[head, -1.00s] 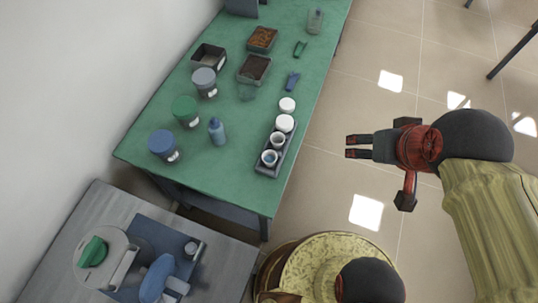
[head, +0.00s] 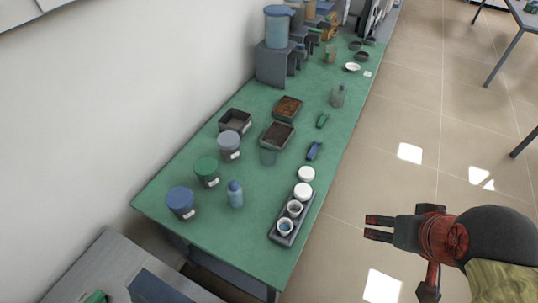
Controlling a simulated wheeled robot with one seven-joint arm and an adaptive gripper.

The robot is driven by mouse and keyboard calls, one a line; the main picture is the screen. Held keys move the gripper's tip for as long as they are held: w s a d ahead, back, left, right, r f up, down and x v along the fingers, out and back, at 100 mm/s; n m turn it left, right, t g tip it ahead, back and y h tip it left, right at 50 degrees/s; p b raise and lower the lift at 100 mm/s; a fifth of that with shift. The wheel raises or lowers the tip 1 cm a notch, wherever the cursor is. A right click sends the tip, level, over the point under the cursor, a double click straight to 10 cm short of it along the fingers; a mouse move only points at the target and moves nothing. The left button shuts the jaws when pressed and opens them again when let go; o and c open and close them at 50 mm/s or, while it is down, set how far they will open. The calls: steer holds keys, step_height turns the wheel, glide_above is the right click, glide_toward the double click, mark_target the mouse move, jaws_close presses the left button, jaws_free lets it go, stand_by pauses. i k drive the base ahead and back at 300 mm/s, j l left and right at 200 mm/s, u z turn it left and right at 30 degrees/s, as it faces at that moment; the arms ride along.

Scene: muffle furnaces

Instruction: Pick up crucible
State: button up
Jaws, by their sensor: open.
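Small white crucibles stand in a row in a dark grey rack (head: 280,239) near the right edge of the green table. The two nearest, a front crucible (head: 285,227) and one behind it (head: 295,208), are open on top with something inside. Behind them a white round top (head: 303,191) shows at the rack's far end, and another (head: 306,174) stands just beyond it. My gripper (head: 379,228) is over the floor to the right of the table, pointing left toward the rack. It is open and empty, well apart from the crucibles.
Blue, green and grey lidded jars (head: 181,203) and a blue bottle (head: 235,194) stand left of the rack. Trays of dark and brown material (head: 277,135) lie farther back. A grey bench (head: 91,258) is at the lower left. Clear floor lies right of the table.

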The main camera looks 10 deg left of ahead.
mark_target(285, 225)
steer(key=u, duration=0.85)
steer(key=l+u, duration=0.1)
steer(key=u, duration=0.3)
steer(key=k+l+u, duration=0.1)
steer(key=u, duration=0.25)
steer(key=l+u, duration=0.1)
steer(key=u, duration=0.3)
steer(key=k+u, duration=0.15)
steer(key=u, duration=0.2)
steer(key=k+l, duration=0.25)
steer(key=k, duration=0.15)
steer(key=k+l, duration=0.25)
steer(key=k, duration=0.15)
